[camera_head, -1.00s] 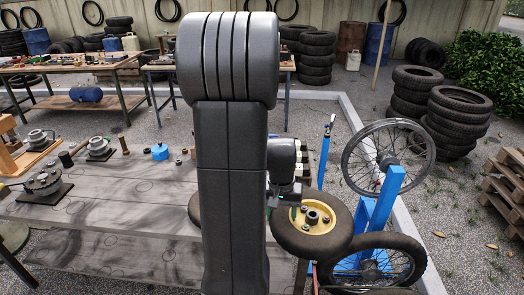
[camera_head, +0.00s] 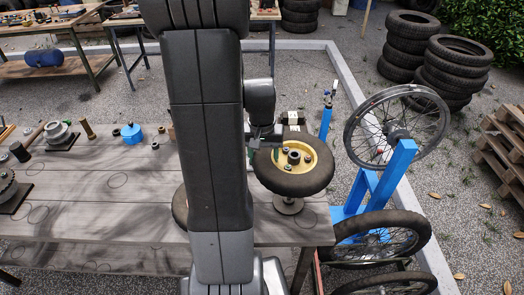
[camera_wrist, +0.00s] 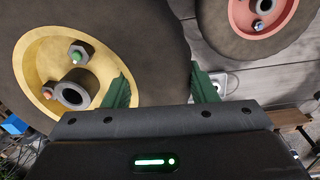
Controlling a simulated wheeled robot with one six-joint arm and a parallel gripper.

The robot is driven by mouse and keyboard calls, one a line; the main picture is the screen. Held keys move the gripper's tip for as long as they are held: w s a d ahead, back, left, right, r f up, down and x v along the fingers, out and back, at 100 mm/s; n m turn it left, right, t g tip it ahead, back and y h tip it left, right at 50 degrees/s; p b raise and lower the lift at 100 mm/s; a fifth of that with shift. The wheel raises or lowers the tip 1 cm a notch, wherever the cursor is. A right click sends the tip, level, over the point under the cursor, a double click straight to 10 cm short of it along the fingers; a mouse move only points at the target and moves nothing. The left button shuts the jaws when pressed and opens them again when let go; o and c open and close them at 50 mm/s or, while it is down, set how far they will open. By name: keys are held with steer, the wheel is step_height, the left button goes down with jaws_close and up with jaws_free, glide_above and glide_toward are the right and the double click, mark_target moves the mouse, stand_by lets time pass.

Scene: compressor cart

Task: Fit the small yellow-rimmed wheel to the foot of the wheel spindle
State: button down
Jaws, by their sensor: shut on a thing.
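The small yellow-rimmed wheel (camera_head: 300,167) has a dark tyre, a grey hub and small coloured studs. My gripper (camera_head: 265,142) is shut on the edge of its tyre, on the far left side. The wheel is held above the right end of the bench, its face upward and somewhat tilted. In the wrist view the yellow-rimmed wheel (camera_wrist: 40,62) fills the left, its tyre between the green fingers of my gripper (camera_wrist: 163,90). A round metal plate (camera_head: 288,206) shows just below the wheel; I cannot tell whether it belongs to the wheel spindle.
A wheel with a red rim (camera_wrist: 243,12) lies on the wooden bench (camera_head: 110,200); my arm mostly hides it in the head view. A blue stand (camera_head: 380,190) with spoked wheels is close on the right. A blue can (camera_head: 132,134) and metal parts stand at the left.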

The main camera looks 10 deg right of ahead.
stand_by(0.3)
steer(key=shift+s+f, duration=0.1)
steer(key=shift+f, duration=0.05)
steer(key=shift+f+b, duration=2.2)
steer(key=shift+f, duration=0.3)
steer(key=shift+f+b, duration=4.2)
steer(key=shift+f, duration=0.9)
steer(key=shift+c, duration=2.2)
jaws_free()
